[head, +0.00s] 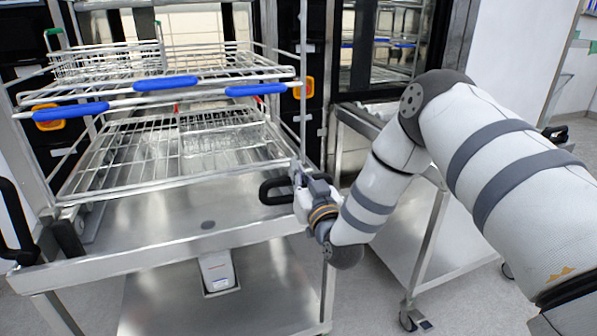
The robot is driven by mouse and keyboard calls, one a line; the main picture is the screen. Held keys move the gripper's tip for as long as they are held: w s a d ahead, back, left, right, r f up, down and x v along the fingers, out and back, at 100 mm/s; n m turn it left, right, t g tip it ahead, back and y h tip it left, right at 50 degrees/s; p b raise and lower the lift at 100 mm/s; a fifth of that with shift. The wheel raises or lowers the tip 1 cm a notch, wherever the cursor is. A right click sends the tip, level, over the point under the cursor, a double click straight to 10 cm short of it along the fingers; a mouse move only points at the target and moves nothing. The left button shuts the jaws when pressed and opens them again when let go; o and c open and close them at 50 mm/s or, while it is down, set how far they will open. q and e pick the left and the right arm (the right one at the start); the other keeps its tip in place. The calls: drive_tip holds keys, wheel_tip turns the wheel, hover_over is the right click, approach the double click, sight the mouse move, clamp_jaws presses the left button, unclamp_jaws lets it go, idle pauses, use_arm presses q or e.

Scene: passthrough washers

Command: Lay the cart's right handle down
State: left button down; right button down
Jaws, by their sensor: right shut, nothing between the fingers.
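The steel cart (150,258) stands in front of me, with a washer rack on its top. The cart's right handle (268,187) is a black loop at its right front corner, pointing left in the picture. My right gripper (297,176) is at the right end of this handle, shut with nothing held. Whether it touches the handle is unclear, as the gripper covers that end. The cart's left handle (14,215) is a black loop standing up at the left edge. My left gripper is not in view.
The wire rack (150,180) has blue grips (165,84) along its upper front rail and glassware on its lower level. A second steel cart (410,235) stands at right, behind my right arm. Washers with dark frames stand behind. Grey floor shows at lower right.

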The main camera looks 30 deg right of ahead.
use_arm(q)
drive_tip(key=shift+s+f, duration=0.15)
use_arm(e)
drive_tip(key=shift+a+f+n, duration=0.25)
drive_tip(key=shift+f+n, duration=0.1)
drive_tip(key=shift+f, duration=0.15)
drive_tip(key=shift+a+f+n, duration=0.2)
drive_tip(key=shift+f+n, duration=0.15)
drive_tip(key=shift+f, duration=0.15)
